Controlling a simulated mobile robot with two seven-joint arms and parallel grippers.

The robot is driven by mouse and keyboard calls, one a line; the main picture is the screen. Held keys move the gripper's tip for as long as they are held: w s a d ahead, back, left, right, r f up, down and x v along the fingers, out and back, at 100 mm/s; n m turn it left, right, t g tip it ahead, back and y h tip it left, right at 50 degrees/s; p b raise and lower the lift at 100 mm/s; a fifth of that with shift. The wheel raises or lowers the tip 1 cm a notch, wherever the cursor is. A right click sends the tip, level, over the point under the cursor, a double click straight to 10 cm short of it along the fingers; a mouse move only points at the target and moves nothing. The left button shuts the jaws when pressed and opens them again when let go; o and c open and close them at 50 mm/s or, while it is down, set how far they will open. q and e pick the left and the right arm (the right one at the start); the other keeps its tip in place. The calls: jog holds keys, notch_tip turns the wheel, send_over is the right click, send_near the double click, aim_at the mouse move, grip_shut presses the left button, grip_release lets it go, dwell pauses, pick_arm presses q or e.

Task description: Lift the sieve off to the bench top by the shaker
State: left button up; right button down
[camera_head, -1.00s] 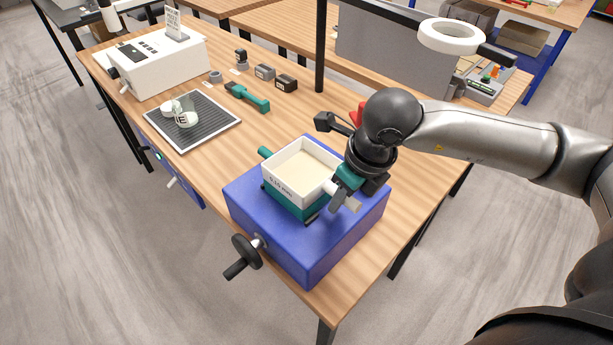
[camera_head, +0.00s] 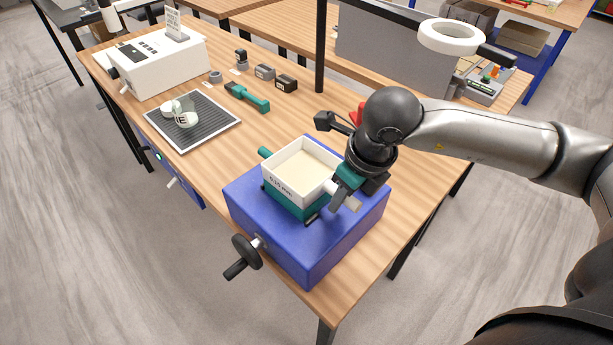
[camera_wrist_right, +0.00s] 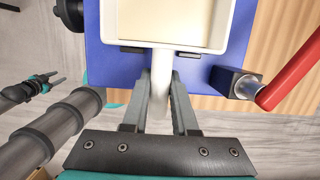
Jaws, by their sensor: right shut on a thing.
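The white square sieve (camera_head: 283,186), marked 0.16 mm, sits over a green pan (camera_head: 291,205) on the blue shaker (camera_head: 314,251). I cannot tell whether it is apart from the pan. Sandy material covers its inside. My right gripper (camera_head: 343,199) is at the sieve's right side. In the right wrist view the fingers (camera_wrist_right: 160,90) are shut on the sieve's white handle (camera_wrist_right: 161,66), with the sieve body just ahead of them. The wooden bench top (camera_head: 224,162) lies around the shaker.
A black crank (camera_head: 245,255) sticks out of the shaker's front. A red lever (camera_wrist_right: 293,73) rises beside the gripper. A grey ribbed tray (camera_head: 204,137) with a white jar, a green tool (camera_head: 247,98) and small dark blocks stand further back. Bare wood lies between tray and shaker.

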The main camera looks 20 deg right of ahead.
jog(key=shift+r, duration=0.5)
jog(key=shift+w+p+v, duration=0.2)
jog(key=shift+p+v, duration=0.4)
jog(key=shift+v, duration=0.35)
jog(key=shift+w+p+v, duration=0.25)
jog(key=shift+p+v, duration=0.35)
jog(key=shift+v, duration=0.4)
jog(key=shift+a+r, duration=0.1)
jog(key=shift+a, duration=0.05)
jog(key=shift+w+a+p+v, duration=0.1)
jog(key=shift+w+p+v, duration=0.1)
jog(key=shift+p+v, duration=0.5)
jog(key=shift+w+a+p+v, duration=0.15)
jog(key=shift+p+v, duration=0.2)
jog(key=shift+v, duration=0.6)
jog(key=shift+w+d+p+v, duration=0.1)
jog(key=shift+w+p+v, duration=0.1)
jog(key=shift+p+v, duration=0.5)
jog(key=shift+r, duration=0.25)
jog(key=shift+f+b, duration=0.1)
jog(key=shift+b, duration=0.2)
